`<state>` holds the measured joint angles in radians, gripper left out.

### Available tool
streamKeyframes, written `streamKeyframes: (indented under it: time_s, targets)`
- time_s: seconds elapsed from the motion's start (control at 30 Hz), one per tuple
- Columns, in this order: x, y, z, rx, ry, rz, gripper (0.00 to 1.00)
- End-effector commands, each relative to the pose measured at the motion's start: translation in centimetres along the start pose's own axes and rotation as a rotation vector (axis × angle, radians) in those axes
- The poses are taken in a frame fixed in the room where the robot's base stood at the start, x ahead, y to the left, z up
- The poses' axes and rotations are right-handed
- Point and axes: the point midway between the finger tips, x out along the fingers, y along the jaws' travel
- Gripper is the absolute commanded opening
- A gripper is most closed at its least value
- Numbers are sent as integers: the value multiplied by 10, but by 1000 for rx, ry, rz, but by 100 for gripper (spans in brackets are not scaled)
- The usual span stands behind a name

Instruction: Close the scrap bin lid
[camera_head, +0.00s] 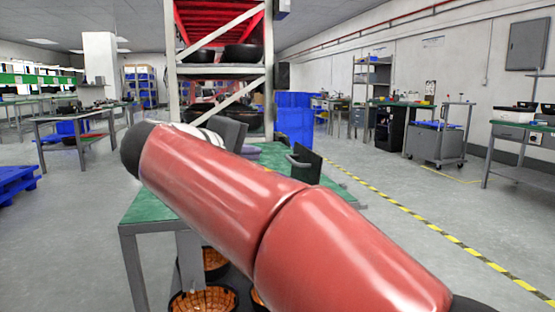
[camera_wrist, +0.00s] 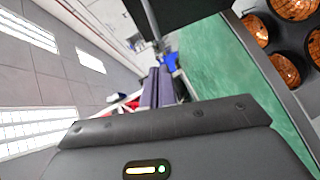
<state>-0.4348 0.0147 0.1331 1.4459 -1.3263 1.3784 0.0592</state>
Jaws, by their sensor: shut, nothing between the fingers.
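A dark upright panel (camera_head: 307,164) with a grey handle stands over the green table, right of my gripper; it looks like the raised scrap bin lid. The bin's body cannot be made out, and my red arm covers much of the table. In the wrist view a dark panel (camera_wrist: 182,10), seemingly the same lid, fills the top edge beyond the fingers. My gripper (camera_wrist: 156,80) has its purple-grey fingers together, with nothing between them. In the head view it is partly hidden behind my arm, and whether it touches the lid cannot be told.
The green-topped table (camera_head: 150,207) lies under my arm. Black baskets with orange insides (camera_head: 203,300) sit below it. A tall rack (camera_head: 219,72) and blue bins (camera_head: 295,125) stand behind. The floor to the right, with yellow-black tape, is clear.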

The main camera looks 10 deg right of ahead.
Motion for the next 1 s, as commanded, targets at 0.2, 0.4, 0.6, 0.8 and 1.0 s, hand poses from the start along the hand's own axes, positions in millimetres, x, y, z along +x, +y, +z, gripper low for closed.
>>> streamKeyframes:
  time_s: [0.2, 0.4, 0.6, 0.8, 1.0]
  targets:
    - [41, 0, 9, 0, -2, 0, 0]
    - [57, 0, 25, 0, -1, -1, 0]
    - [60, -1, 29, 0, 1, -2, 0]
    - [60, -1, 29, 0, 1, -2, 0]
    - [62, 2, 30, 10, 0, -11, 0]
